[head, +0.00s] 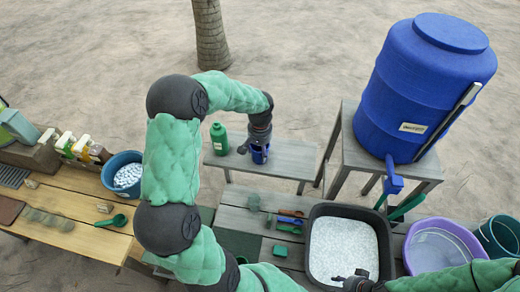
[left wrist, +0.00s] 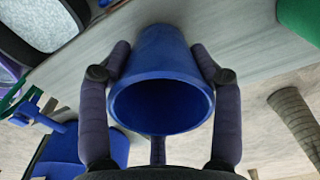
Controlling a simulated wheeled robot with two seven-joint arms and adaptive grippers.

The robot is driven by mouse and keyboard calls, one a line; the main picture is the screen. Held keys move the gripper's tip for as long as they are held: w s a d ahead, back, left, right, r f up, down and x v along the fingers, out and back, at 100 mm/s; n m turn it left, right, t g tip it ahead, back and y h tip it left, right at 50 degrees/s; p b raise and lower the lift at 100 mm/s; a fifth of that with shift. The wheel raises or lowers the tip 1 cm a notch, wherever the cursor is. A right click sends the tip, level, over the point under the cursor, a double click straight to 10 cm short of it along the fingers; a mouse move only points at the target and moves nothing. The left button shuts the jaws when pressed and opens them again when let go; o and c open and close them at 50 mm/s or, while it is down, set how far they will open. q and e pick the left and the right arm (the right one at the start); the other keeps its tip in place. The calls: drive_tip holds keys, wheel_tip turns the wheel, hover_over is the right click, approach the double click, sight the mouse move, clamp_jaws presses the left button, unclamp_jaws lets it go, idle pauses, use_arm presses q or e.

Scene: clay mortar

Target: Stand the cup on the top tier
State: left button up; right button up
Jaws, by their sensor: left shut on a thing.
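My left gripper (head: 260,149) is shut on the blue cup (head: 261,156) at the top tier (head: 290,169), a narrow grey plank shelf behind the main bench. In the left wrist view my left gripper's fingers (left wrist: 160,75) grip the cup (left wrist: 160,60) from both sides, its open mouth towards the camera and its base towards the grey planks (left wrist: 235,35). I cannot tell whether the base touches the planks.
A green bottle (head: 219,139) stands left of the cup on the same tier. A blue barrel (head: 415,95) with a tap stands on a stand at right. Below are a black tray (head: 315,268) of white material, several small tools and a purple basin (head: 468,232). The tier's right end is clear.

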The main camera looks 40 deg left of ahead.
use_arm(q)
drive_tip(key=shift+f, duration=0.2)
drive_tip(key=o, duration=1.2)
drive_tip(key=shift+c, duration=0.2)
drive_tip(key=shift+r, duration=0.1)
